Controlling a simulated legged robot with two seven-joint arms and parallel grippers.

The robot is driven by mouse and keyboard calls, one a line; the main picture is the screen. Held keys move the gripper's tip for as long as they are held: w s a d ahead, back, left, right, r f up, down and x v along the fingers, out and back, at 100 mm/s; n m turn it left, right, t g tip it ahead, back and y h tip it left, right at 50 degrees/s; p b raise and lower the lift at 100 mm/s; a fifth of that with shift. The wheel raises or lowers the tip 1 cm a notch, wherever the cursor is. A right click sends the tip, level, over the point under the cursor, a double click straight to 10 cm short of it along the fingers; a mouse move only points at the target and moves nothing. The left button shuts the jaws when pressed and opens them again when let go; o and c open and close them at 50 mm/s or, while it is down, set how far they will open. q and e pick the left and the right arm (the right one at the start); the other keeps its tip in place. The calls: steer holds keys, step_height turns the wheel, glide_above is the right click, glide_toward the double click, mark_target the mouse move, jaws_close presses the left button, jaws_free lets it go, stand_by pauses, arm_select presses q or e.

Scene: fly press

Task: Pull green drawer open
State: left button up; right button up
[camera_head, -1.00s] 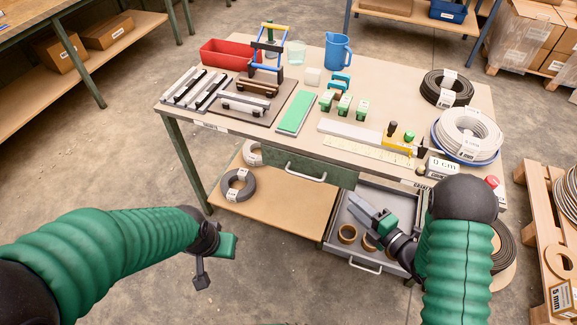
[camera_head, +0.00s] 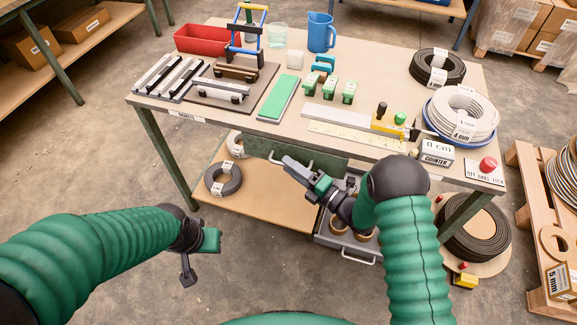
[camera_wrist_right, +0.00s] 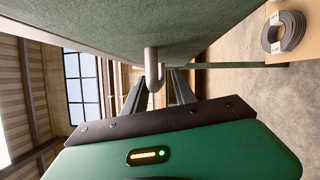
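The green drawer (camera_head: 318,150) sits under the tabletop at the front of the bench and looks shut. Its light metal handle (camera_head: 277,158) is partly hidden by my right gripper (camera_head: 286,163). In the right wrist view the green drawer front (camera_wrist_right: 110,28) fills the top, and the handle (camera_wrist_right: 152,68) shows between the two dark fingers of my right gripper (camera_wrist_right: 158,84). These fingers are apart, with gaps beside the handle. My left gripper (camera_head: 190,262) hangs in free air at the lower left, away from the bench; its finger opening is unclear.
Below the green drawer, a grey drawer (camera_head: 345,250) stands pulled out with brown rolls in it, partly behind my right arm. A lower shelf (camera_head: 262,202) holds dark and white coils. The bench top (camera_head: 250,123) carries tools and cable coils. The floor in front is clear.

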steer(key=shift+x, duration=0.8)
steer(key=shift+s, duration=0.15)
jaws_close()
steer(key=shift+f, duration=0.15)
stand_by(0.5)
